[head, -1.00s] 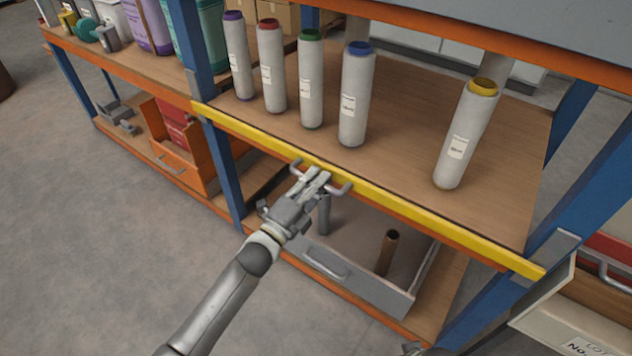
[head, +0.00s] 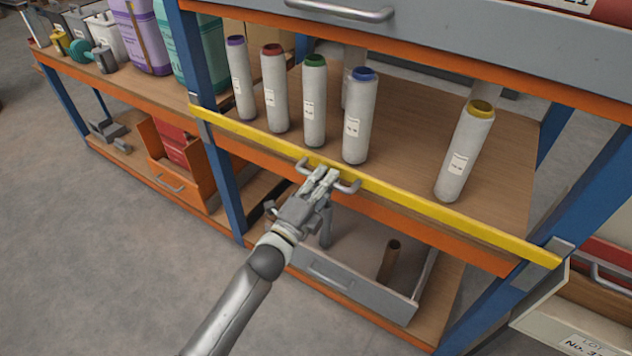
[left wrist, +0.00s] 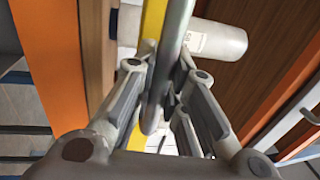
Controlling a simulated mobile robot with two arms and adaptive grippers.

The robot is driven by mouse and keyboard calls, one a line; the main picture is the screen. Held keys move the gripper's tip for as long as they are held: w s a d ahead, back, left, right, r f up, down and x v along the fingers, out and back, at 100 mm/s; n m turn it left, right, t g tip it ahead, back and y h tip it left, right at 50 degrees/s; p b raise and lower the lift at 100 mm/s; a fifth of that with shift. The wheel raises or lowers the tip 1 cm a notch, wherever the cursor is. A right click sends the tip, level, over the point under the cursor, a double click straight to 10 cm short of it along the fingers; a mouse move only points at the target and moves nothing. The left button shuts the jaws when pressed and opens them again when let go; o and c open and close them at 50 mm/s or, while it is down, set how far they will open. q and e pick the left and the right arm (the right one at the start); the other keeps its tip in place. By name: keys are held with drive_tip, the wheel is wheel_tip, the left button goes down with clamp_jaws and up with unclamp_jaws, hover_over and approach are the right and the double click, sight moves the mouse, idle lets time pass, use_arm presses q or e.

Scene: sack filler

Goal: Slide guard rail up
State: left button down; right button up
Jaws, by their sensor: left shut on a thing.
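The yellow guard rail (head: 430,209) runs across the front of the middle shelf, between the blue posts, and stands a little above the shelf's orange edge toward the right. A grey handle (head: 346,188) is fixed to its front. My left gripper (head: 325,175) is shut on this handle. In the left wrist view the handle bar (left wrist: 165,65) passes between the fingers of my left gripper (left wrist: 163,90), with the yellow rail (left wrist: 152,25) behind it. My right gripper is not in view.
Several capped white rolls, such as the blue-capped one (head: 358,115), stand on the shelf (head: 420,125) behind the rail. A grey drawer (head: 350,287) is open below. An orange bin (head: 175,165) sits at left. Clear floor lies at front left.

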use_arm(q)
drive_tip(key=shift+w+r, duration=0.1)
drive_tip(key=shift+r, duration=0.4)
drive_tip(key=c, duration=1.5)
unclamp_jaws()
drive_tip(key=shift+o, duration=0.2)
drive_tip(key=shift+f, duration=0.15)
drive_tip(key=shift+a+f, duration=0.1)
drive_tip(key=shift+f, duration=0.05)
drive_tip(key=v, duration=1.2)
